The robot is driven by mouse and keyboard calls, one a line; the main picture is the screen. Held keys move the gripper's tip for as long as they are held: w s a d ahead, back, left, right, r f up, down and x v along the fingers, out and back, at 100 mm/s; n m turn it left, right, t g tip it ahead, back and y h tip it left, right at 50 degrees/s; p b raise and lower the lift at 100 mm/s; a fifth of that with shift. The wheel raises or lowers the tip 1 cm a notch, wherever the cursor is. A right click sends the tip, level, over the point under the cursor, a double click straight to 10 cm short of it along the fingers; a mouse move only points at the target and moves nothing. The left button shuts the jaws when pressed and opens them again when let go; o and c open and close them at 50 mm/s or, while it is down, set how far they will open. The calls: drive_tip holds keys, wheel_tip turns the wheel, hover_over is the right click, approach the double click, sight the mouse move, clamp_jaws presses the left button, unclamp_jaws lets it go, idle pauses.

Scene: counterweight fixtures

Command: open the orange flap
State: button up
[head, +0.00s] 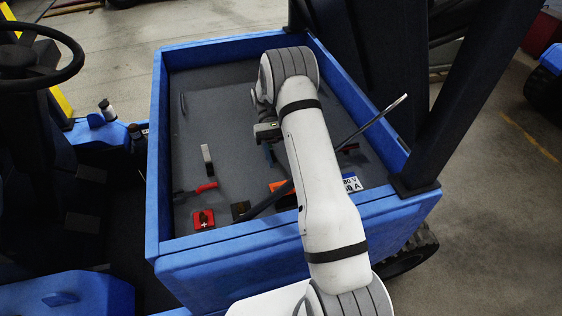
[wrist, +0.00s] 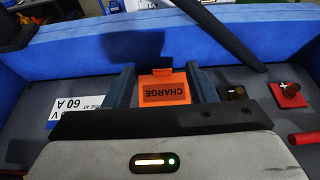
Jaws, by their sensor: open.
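The orange flap (wrist: 165,90) is in the middle of the wrist view. Its dark label reads CHARGE, upside down, and a small tab sticks out at its far edge. It appears to lie flat. In the head view the orange flap (head: 277,186) is partly hidden behind my arm. My gripper (wrist: 162,78) is open and empty; its two fingers show left and right of the flap in the wrist view. I cannot tell how high above it they are. In the head view my gripper (head: 268,152) is mostly hidden by the arm.
A white rating label (wrist: 82,108) lies left of the flap. A brown terminal (wrist: 238,93) and a red plus terminal (wrist: 290,93) are to the right. A dark bar (wrist: 232,45) slants nearby. Blue walls (head: 158,150) enclose the bay. A red-handled tool (head: 205,188) lies inside.

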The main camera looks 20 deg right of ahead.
wheel_tip(320, 180, up, 7)
drive_tip(key=p, duration=0.5)
drive_tip(key=shift+r, duration=0.15)
drive_tip(key=shift+s, duration=0.1)
